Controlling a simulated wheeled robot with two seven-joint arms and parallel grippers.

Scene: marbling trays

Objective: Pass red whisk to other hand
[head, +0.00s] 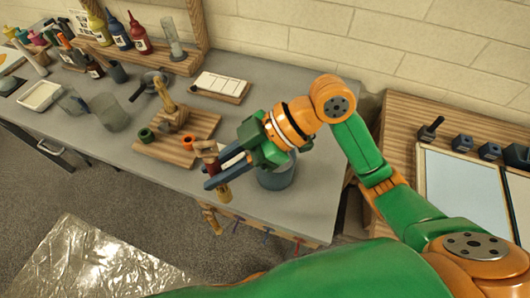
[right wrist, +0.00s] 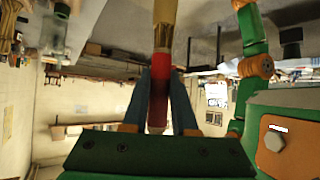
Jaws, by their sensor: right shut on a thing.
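The red whisk (head: 212,165) is held in my right gripper (head: 214,176), above the front part of the grey bench. Its red part (right wrist: 160,93) is between the two blue fingers in the right wrist view, with a gold band and a pale section beyond it. In the head view it stands roughly upright, with a brown top and a tan lower end. The fingers cover part of it. My left gripper is not seen in the head view.
A grey-blue container (head: 277,177) stands right under my right wrist. A wooden board (head: 165,154) with small rings lies left of the gripper. Several tools hang at the bench's front edge. Bottles stand on a wooden rack (head: 182,65) at the back. Another tray (head: 460,190) is at right.

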